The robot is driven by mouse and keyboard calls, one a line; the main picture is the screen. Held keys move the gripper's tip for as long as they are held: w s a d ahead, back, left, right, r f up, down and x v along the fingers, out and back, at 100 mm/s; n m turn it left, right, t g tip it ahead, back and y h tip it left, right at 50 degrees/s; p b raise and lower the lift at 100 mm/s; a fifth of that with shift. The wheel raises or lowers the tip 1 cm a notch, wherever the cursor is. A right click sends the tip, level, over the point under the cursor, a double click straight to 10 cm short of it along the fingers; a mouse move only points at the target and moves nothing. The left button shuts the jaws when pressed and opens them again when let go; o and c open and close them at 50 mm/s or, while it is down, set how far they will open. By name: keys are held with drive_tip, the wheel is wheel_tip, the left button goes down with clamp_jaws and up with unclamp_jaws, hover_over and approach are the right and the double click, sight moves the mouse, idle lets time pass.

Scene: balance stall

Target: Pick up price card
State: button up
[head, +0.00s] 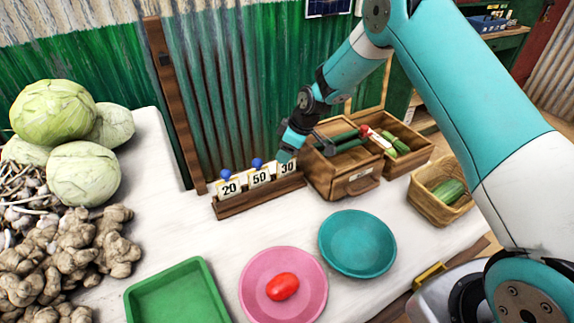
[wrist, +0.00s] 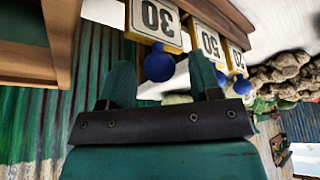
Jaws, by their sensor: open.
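Three white price cards with blue knobs stand in a row in a wooden rack (head: 261,197): the 20 card (head: 230,188), the 50 card (head: 259,178) and the 30 card (head: 288,168). My gripper (head: 284,154) is at the 30 card's top and hides its knob in the head view. In the wrist view the cards show upside down: 30 card (wrist: 158,18), 50 card (wrist: 208,40) and 20 card (wrist: 237,58). My gripper (wrist: 163,74) is open there, with the 30 card's blue knob (wrist: 159,66) in line with the gap between its fingers. Contact cannot be told.
A wooden drawer box (head: 340,185) stands right beside the rack. A teal plate (head: 357,243), a pink plate (head: 258,262) with a tomato (head: 282,287) and a green tray (head: 176,298) lie in front. Cabbages (head: 84,174) and ginger (head: 62,247) fill the left. A basket (head: 432,200) stands right.

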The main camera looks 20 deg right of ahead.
drive_tip(key=shift+a+f, duration=0.1)
drive_tip(key=shift+f, duration=0.05)
clamp_jaws()
drive_tip(key=shift+w, duration=0.1)
wheel_tip(320, 180, up, 24)
drive_tip(key=p, duration=0.1)
drive_tip(key=shift+f, duration=0.15)
idle(0.8)
